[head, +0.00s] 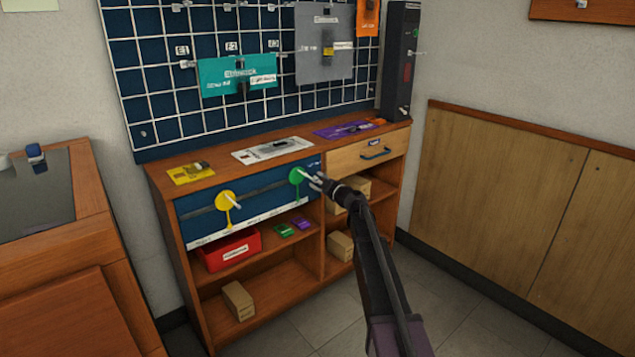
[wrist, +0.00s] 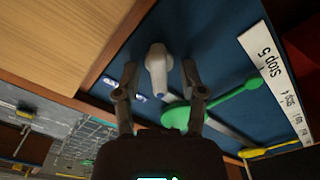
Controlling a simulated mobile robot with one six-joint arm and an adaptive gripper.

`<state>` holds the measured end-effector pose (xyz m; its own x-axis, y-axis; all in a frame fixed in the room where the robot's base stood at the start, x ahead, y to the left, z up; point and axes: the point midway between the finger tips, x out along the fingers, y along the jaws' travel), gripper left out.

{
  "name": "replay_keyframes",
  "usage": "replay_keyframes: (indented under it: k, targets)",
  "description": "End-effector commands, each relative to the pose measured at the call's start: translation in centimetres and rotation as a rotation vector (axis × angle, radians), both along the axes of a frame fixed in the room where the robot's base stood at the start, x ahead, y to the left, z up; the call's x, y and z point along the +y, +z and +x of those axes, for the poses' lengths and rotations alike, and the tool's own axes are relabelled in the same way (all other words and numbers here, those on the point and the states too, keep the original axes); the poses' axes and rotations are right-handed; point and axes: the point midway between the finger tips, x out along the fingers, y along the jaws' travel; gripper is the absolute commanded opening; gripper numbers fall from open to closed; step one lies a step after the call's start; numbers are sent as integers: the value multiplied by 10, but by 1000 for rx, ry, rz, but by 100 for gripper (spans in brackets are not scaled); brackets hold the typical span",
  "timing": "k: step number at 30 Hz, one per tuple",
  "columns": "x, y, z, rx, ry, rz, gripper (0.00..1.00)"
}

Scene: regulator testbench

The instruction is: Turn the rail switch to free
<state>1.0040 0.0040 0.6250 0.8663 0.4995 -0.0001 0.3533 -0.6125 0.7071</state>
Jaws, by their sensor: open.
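A pale grey switch handle (wrist: 158,75) stands out from the blue panel (wrist: 215,50) in the wrist view. I take it to be the rail switch; its setting cannot be read. My gripper (wrist: 159,68) is open, with one finger on each side of the handle in the picture. Whether the fingers touch it I cannot tell. In the head view my gripper (head: 318,183) is at the right end of the blue panel (head: 262,193), close to a green disc (head: 297,175).
A yellow disc (head: 226,201) sits further left on the panel's rail. A wooden drawer (head: 345,160) with a blue handle adjoins the panel on the right. Below are a red bin (head: 229,250) and boxes (head: 238,300). The floor in front is clear.

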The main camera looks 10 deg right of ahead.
Motion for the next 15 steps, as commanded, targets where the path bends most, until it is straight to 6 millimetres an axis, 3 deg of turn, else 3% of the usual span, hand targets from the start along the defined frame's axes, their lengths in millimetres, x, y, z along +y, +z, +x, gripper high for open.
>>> replay_keyframes:
  k: [10,15]
  targets:
    - [1,0,2,0,0,0,53]
    - [1,0,1,0,0,0,2]
